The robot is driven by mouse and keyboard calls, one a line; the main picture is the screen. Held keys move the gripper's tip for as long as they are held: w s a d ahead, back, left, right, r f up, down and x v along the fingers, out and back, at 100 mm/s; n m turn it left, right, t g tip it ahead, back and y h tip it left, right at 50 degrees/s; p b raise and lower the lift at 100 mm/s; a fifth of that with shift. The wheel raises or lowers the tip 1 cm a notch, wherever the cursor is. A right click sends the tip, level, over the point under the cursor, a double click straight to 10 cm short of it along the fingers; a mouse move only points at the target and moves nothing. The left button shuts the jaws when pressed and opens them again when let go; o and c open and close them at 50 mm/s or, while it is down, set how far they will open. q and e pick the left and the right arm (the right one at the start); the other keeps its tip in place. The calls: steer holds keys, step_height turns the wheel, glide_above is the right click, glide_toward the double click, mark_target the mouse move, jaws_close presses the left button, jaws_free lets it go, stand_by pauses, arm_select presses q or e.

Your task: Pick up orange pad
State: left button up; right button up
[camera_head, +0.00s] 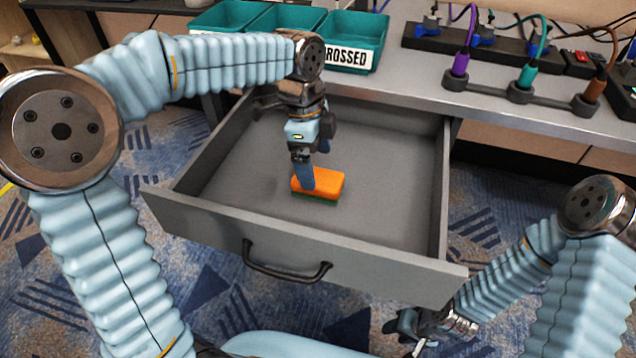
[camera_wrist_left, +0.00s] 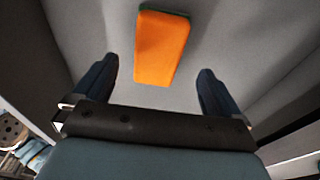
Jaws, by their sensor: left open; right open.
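The orange pad (camera_head: 328,184) lies in the open grey drawer (camera_head: 385,215), orange face up, with a thin green layer beneath. It also shows in the left wrist view (camera_wrist_left: 161,47), between and beyond the two fingers. My left gripper (camera_head: 304,176) points down into the drawer at the pad's left end, and its finger hides part of the pad in the head view. In the left wrist view the left gripper (camera_wrist_left: 152,82) is open with nothing between its fingertips. My right gripper (camera_head: 415,330) is low at the bottom right, outside the drawer front.
The drawer's side walls and its front with a black handle (camera_head: 286,268) surround the pad. Teal bins (camera_head: 345,35) stand on the bench above. Purple, teal and brown plugs (camera_head: 525,80) sit at the upper right. The rest of the drawer floor is bare.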

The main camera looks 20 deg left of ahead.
mark_target(318, 176)
arm_select(q)
steer(key=f, duration=0.5)
steer(key=shift+s+d, duration=0.2)
steer(key=shift+d, duration=0.1)
steer(key=shift+r, duration=0.1)
steer(key=shift+c, duration=0.3)
steer(key=c, duration=1.1)
steer(key=shift+r, duration=0.15)
